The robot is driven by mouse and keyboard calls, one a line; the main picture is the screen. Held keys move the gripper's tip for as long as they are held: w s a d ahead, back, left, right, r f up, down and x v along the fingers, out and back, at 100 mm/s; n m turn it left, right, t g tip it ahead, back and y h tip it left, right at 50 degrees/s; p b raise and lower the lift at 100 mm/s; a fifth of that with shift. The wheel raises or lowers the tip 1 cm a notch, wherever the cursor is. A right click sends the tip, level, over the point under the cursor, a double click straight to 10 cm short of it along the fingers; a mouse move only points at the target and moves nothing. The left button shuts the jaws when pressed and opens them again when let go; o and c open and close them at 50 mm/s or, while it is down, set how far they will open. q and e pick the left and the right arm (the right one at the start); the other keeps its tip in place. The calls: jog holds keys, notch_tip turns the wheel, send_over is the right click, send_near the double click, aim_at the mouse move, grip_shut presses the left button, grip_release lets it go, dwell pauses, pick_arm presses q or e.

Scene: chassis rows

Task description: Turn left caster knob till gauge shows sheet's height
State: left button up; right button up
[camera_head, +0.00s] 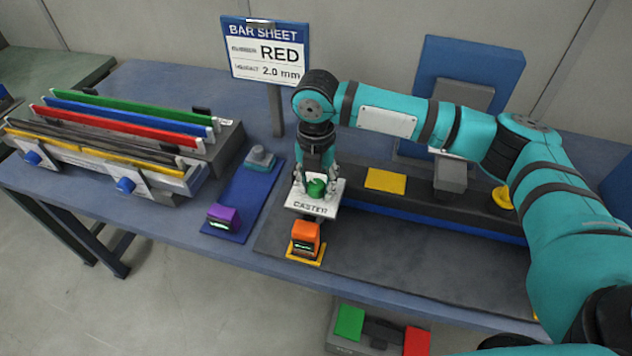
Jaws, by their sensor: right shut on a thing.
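The bar sheet (265,52) stands on a post at the back and reads RED and 2.0 mm. My right gripper (316,186) points down and is shut on a green knob (316,189) on the white plate marked CASTER (312,206). An orange gauge (305,236) with a small lit display sits on a yellow pad in front of that plate; its reading is too small to tell. A purple device (223,217) with a similar display lies on a blue mat to the left. My left gripper is not in view.
A rack (230,140) with green, blue, red, black and yellow bars stands at the left, with blue knobs on its front. A yellow square (385,180) lies on the dark chassis. Green and red pads (349,322) sit low at the front. My right arm spans the right side.

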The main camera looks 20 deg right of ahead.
jog(key=shift+r+m+p, duration=0.15)
jog(key=shift+m+p, duration=0.15)
jog(key=shift+p, duration=0.3)
jog(key=m+p, duration=0.3)
jog(key=p, duration=0.3)
jog(key=shift+a+r+m, duration=0.1)
jog(key=shift+r+m, duration=0.05)
jog(key=shift+m, duration=0.15)
jog(key=shift+f+m+p, duration=0.2)
jog(key=shift+m+p, duration=0.7)
jog(key=shift+p, duration=0.05)
jog(key=shift+w, duration=0.1)
jog(key=o, duration=1.1)
jog(key=shift+o, duration=0.2)
